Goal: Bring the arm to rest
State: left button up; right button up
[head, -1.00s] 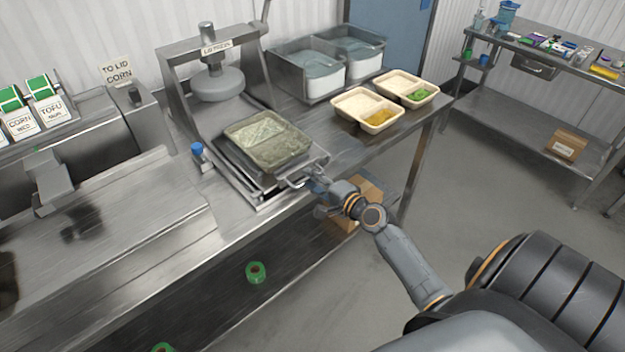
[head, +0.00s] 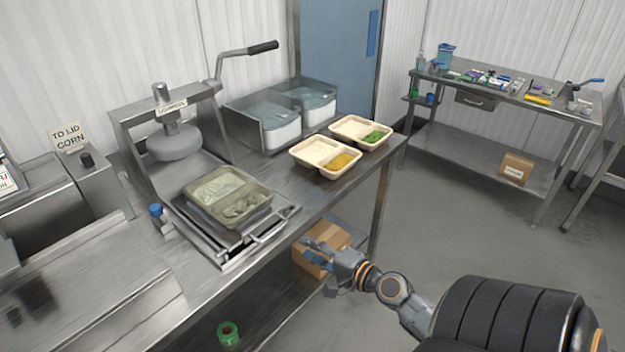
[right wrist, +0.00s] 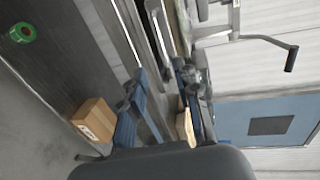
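My right gripper (head: 318,265) is at the lower middle of the head view, in front of the steel table's front edge. It is empty. In the right wrist view its two blue-padded fingers (right wrist: 160,95) stand apart with a gap between them. It is clear of the metal handle (head: 272,226) of the press's sliding tray (head: 232,256). My left gripper is not in view.
Two filled trays, one with yellow food (head: 325,157) and one with green (head: 361,132), stand near the table's right end. A cardboard box (head: 321,250) and green tape roll (head: 228,334) lie on the lower shelf. Open floor (head: 440,235) lies to the right.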

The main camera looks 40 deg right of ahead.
jog(key=shift+s, duration=0.1)
dwell(0.5)
jog(key=s+a+f+n+g, duration=0.1)
jog(key=s+f+n+g, duration=0.15)
jog(key=f, duration=0.75)
jog(key=s+a+f+n+g+h+b, duration=0.15)
jog(key=s+f, duration=0.25)
jog(key=f, duration=0.6)
jog(key=s+a+f+n+g, duration=0.1)
jog(key=s+f+n+g, duration=0.15)
jog(key=f, duration=0.75)
jog(key=s+a+f+n+g, duration=0.2)
jog(key=s+a+f+n, duration=0.2)
jog(key=s+f, duration=0.3)
jog(key=s+a+f+n+g, duration=0.3)
jog(key=s+f, duration=0.4)
jog(key=s, duration=0.3)
jog(key=s+a+f+n+g, duration=0.3)
jog(key=s+a+f+n, duration=0.2)
jog(key=s, duration=0.4)
notch_tip(320, 180, down, 3)
jog(key=shift+s+r+n+b, duration=0.2)
jog(key=shift+s+n+b, duration=0.1)
jog(key=shift+n+b, duration=0.25)
